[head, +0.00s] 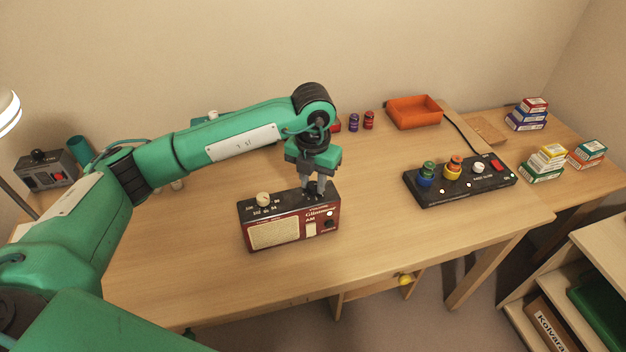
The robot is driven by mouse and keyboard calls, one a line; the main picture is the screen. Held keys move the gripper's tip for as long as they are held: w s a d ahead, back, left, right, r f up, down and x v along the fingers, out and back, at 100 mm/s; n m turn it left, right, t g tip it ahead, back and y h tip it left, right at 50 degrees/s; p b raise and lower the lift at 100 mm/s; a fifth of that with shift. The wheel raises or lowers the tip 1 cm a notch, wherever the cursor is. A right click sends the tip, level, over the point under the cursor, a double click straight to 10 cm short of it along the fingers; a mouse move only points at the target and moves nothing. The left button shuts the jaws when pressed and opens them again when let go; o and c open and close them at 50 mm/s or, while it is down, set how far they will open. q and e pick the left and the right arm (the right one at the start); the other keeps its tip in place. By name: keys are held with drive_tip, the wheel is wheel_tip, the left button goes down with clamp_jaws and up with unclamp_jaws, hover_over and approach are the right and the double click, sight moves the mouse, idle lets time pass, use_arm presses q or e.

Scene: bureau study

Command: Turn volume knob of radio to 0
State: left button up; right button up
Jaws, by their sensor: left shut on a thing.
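The radio (290,220) is a dark red box with a cream speaker grille and a black top, standing upright on the wooden desk. A cream knob (263,199) with scale marks stands on the left part of its top. My left gripper (314,192) points straight down at the right part of the radio's top. Its fingers are shut on a small part there, likely a knob, which they mostly hide. I cannot read that part's setting. My right gripper is not in view.
A black control box (460,182) with coloured knobs stands to the right. An orange tray (414,112), small purple and red cans (361,121) and stacked small boxes (545,163) lie farther back. A grey device (46,170) is at the left. Desk (375,225) right of the radio is clear.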

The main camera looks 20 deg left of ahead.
sight(313, 185)
use_arm(q)
drive_tip(key=o, duration=1)
drive_tip(key=shift+r, duration=0.3)
wheel_tip(313, 185, up, 13)
drive_tip(key=b, duration=0.1)
drive_tip(key=shift+r, duration=0.15)
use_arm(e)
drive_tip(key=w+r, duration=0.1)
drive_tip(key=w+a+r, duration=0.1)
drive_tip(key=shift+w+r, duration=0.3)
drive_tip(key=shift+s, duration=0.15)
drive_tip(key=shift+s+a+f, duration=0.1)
